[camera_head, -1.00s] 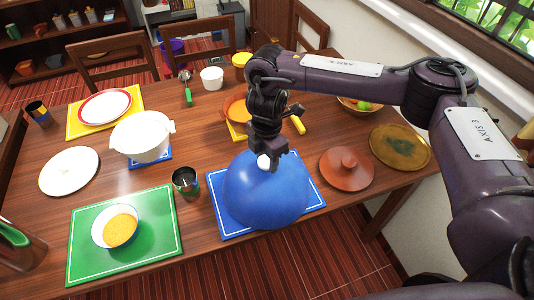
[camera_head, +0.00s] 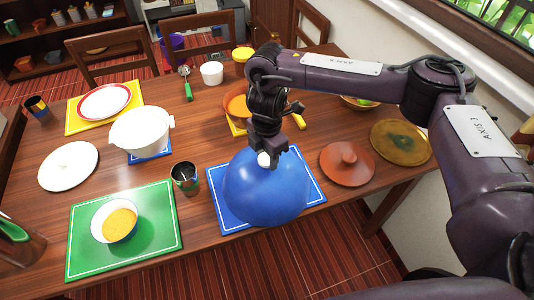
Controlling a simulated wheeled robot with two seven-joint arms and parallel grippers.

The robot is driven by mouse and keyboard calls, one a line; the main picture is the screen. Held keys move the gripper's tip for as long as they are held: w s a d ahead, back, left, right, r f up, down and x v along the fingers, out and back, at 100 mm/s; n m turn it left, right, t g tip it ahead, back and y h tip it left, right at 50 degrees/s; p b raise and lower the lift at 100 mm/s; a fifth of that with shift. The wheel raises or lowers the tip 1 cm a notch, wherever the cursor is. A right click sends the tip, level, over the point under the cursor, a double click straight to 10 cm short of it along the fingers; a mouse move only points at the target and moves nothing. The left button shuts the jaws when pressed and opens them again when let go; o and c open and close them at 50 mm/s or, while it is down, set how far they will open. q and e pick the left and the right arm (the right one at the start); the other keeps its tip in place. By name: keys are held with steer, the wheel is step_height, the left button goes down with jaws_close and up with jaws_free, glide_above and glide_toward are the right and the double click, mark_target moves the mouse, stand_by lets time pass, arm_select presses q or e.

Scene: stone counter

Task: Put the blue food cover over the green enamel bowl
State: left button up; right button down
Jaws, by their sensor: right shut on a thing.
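The blue food cover (camera_head: 265,196) is a glossy dome at the blue mat (camera_head: 231,226), near the table's front edge. My right gripper (camera_head: 268,160) is above it, shut on the knob at its top. I cannot tell for sure whether the cover's rim touches the mat; whatever is under it is hidden. A bowl (camera_head: 100,229) with orange food stands on the green mat (camera_head: 157,207) at left; its inside looks white and its outside bluish. No plainly green bowl shows. My left gripper is not in view.
A dark metal cup (camera_head: 186,178) stands between the two mats. A dark container (camera_head: 16,245) is at the left edge.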

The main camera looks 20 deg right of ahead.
steer(key=c, duration=0.7)
jaws_free()
